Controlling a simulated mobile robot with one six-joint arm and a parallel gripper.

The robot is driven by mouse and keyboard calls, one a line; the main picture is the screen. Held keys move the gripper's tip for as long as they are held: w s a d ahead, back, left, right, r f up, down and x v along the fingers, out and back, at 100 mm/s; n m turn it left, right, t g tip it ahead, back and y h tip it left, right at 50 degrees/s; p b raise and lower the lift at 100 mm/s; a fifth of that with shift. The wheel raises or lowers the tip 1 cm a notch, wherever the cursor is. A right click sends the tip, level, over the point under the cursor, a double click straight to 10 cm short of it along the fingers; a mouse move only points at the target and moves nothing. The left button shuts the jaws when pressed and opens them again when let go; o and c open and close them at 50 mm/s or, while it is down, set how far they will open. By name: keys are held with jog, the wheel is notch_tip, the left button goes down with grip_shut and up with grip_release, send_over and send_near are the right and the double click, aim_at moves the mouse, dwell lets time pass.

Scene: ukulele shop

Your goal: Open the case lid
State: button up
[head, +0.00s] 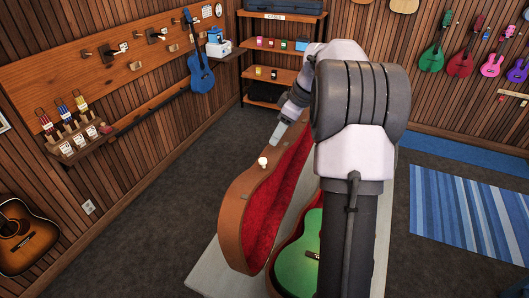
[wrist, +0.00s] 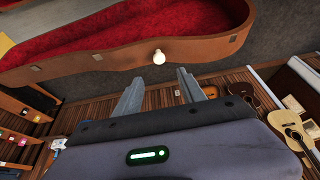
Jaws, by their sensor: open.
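The case lid (head: 246,205) is brown with red lining and stands raised at the left of the case in the head view, its red inside facing right. The lid also shows across the top of the wrist view (wrist: 110,58). A white round knob (head: 263,161) is on its edge, seen also in the wrist view (wrist: 159,57). A green ukulele (head: 299,262) lies in the case's lower half, partly hidden by my arm. My gripper (wrist: 158,76) is open and empty. Its fingertips point toward the knob, which appears just beyond them, not held.
The case rests on a pale table (head: 212,275). A shelf rack (head: 270,95) stands behind. A striped blue rug (head: 465,215) lies right. Grey floor (head: 160,230) left of the table is clear.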

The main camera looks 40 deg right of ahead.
aim_at(263, 159)
jog(key=x, duration=1.3)
jog(key=shift+r+p, duration=0.1)
jog(key=shift+p, duration=0.2)
jog(key=shift+w, duration=0.1)
grip_shut()
dwell(0.5)
